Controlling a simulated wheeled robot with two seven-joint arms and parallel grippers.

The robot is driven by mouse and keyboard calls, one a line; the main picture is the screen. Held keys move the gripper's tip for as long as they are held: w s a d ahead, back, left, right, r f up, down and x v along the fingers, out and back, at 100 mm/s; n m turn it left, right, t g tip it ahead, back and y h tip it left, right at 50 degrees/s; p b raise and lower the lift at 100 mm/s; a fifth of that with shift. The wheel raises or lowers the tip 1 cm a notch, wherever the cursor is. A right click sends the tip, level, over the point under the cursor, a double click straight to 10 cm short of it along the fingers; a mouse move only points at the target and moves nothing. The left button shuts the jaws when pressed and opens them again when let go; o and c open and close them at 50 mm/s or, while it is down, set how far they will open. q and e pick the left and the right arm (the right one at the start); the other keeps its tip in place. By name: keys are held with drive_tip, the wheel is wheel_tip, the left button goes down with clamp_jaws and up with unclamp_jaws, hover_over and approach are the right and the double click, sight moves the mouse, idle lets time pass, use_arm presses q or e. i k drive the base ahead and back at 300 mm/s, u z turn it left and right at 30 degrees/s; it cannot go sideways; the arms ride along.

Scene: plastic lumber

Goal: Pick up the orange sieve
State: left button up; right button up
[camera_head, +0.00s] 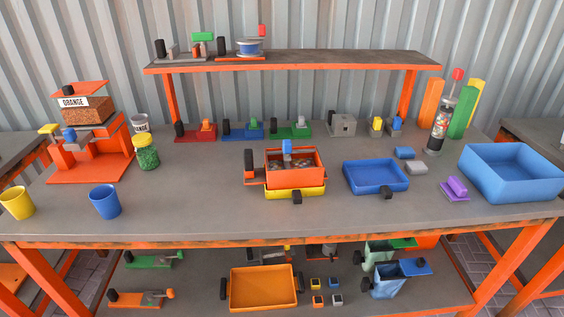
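An orange box-shaped sieve (270,178) sits at the middle of the table, in or on a yellow tray (300,191). The sieve has a black handle on its left side. Loose grainy material and a blue piece show inside it. A second orange tray-like box (263,289) with black handles lies on the lower shelf; I cannot tell whether it has a mesh bottom. Neither of my grippers shows in this view.
A blue tray (376,177) stands right of the sieve, and a large blue bin (512,172) stands further right. Blue (105,202) and yellow (17,202) cups are at left. A raised shelf (330,62) spans behind. The table's front strip is clear.

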sight(307, 170)
drive_tip(key=u, duration=2)
drive_tip(key=i, duration=1.3)
drive_tip(key=z, duration=2.65)
